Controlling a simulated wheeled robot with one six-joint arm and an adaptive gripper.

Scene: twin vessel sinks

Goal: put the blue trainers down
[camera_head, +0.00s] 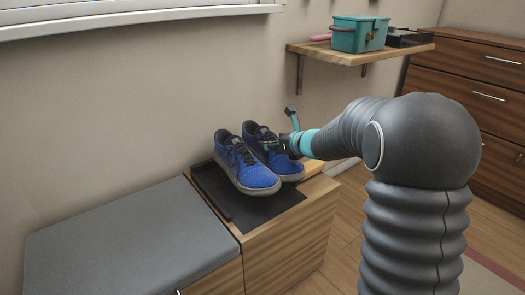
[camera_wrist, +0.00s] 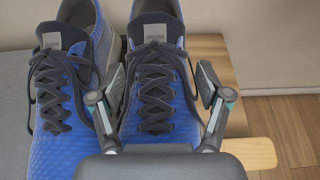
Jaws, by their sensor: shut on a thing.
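The blue trainers (camera_head: 246,169) are a pair with dark laces and grey soles. They stand upright side by side at a black tray on a wooden cabinet in the head view. In the wrist view the left shoe (camera_wrist: 62,120) is beside the right shoe (camera_wrist: 157,115). My gripper (camera_head: 274,145) reaches in from the right at the right-hand shoe. In the wrist view its two fingers (camera_wrist: 160,90) lie on either side of that shoe's laced upper, shut on it. I cannot tell whether the soles touch the tray.
The black tray (camera_head: 275,207) has bare room in front of the shoes. A grey cushioned bench top (camera_head: 115,245) adjoins the cabinet (camera_head: 290,240) on the left. A wall shelf (camera_head: 350,54) holds a teal box (camera_head: 358,34). Brown drawers (camera_head: 470,85) stand at right.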

